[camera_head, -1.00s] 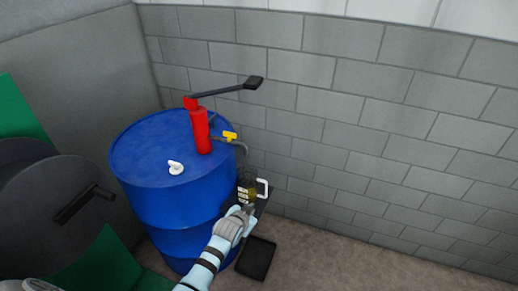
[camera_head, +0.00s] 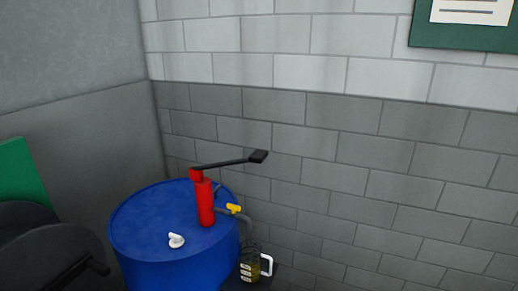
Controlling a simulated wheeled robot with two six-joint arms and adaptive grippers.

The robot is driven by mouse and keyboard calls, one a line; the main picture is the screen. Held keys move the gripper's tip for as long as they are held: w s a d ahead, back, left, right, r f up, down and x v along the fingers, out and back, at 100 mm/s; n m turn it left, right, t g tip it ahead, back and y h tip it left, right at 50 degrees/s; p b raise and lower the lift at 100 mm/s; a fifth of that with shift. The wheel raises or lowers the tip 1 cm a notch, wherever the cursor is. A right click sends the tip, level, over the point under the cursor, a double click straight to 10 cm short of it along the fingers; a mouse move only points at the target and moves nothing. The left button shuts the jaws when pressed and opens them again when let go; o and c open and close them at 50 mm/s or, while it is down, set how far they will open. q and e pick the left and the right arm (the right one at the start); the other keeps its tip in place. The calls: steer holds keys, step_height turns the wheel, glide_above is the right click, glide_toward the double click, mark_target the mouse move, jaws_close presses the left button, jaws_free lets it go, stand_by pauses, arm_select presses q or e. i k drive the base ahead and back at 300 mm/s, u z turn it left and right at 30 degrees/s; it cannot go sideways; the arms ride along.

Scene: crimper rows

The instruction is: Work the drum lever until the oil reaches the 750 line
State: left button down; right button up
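A red hand pump (camera_head: 205,202) stands upright on the blue drum (camera_head: 170,265). Its black lever (camera_head: 225,163) sticks out to the right, tilted slightly up, with a dark grip pad (camera_head: 259,156) at its end. A yellow valve handle (camera_head: 235,209) sits on the grey spout, which curves down to the right of the drum. A clear measuring jug (camera_head: 250,264) with pale labels and a white handle stands below the spout. Some yellowish oil shows low in it; its lines are too small to read. Neither gripper is in view.
A white cap (camera_head: 176,240) lies on the drum top. A dark round-ended object (camera_head: 50,245) and a green panel (camera_head: 22,172) are at the left. A grey block wall (camera_head: 400,170) stands close behind the drum. A green board (camera_head: 465,35) with a paper hangs at upper right.

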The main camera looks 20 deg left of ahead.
mark_target(258, 156)
steer(key=k, duration=0.65)
steer(key=z, duration=0.5)
steer(key=i, duration=1.35)
steer(key=u, duration=0.5)
